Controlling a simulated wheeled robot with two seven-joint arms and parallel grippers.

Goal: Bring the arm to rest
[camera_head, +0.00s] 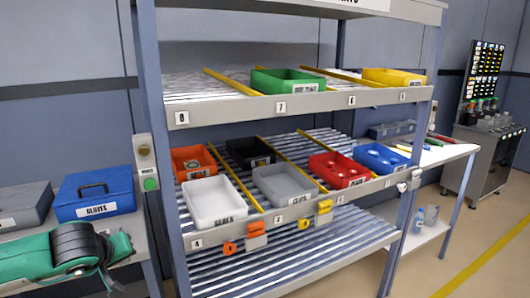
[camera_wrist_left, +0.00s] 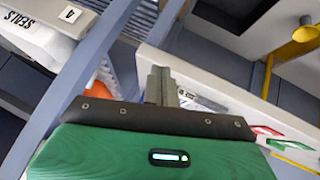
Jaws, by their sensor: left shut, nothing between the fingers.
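My left arm, green and black, comes in at the lower left of the head view, in front of the bench beside the rack. My left gripper (camera_wrist_left: 161,84) shows best in the left wrist view, beyond the green wrist housing. Its two grey fingers are together, with nothing between them. In the head view the arm itself partly hides the gripper. My right gripper is in neither view.
A flow rack (camera_head: 160,150) stands ahead with several coloured bins. The white SEALS bin (camera_head: 213,201) sits low at its left. A blue GLOVES box (camera_head: 94,193) is on the left bench. A side table (camera_head: 455,151) stands right; open floor (camera_head: 440,240) lies at lower right.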

